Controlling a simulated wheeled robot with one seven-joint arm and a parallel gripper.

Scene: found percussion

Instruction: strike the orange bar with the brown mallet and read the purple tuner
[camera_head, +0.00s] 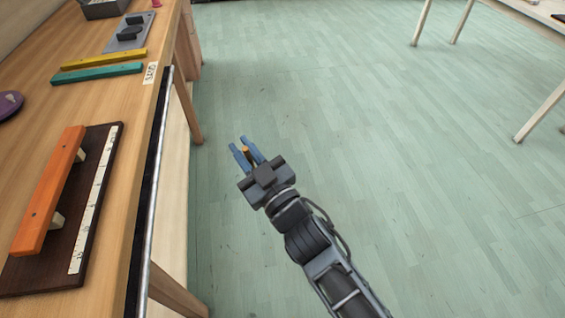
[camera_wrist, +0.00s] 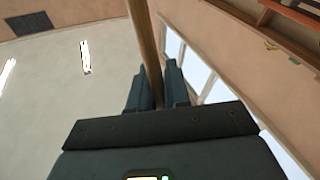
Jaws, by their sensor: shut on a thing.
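The orange bar (camera_head: 50,190) rests on pale supports on a dark brown board (camera_head: 100,165) at the left of the head view. A white marked strip runs along the board. The round purple thing, apparently the tuner (camera_head: 8,106), is cut off at the left edge and its reading cannot be made out. My gripper (camera_head: 243,146) is over the floor, right of the table and apart from it. It is shut on a thin brown stick, apparently the handle of the mallet (camera_wrist: 144,45). The stick runs out of the wrist view's top. No mallet head can be made out.
The wooden table (camera_head: 115,105) has a dark and metal front edge. Yellow (camera_head: 105,59) and green (camera_head: 97,74) bars, a grey plate (camera_head: 130,32) and a tray (camera_head: 104,8) lie farther back. The floor (camera_head: 370,140) around my gripper is clear.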

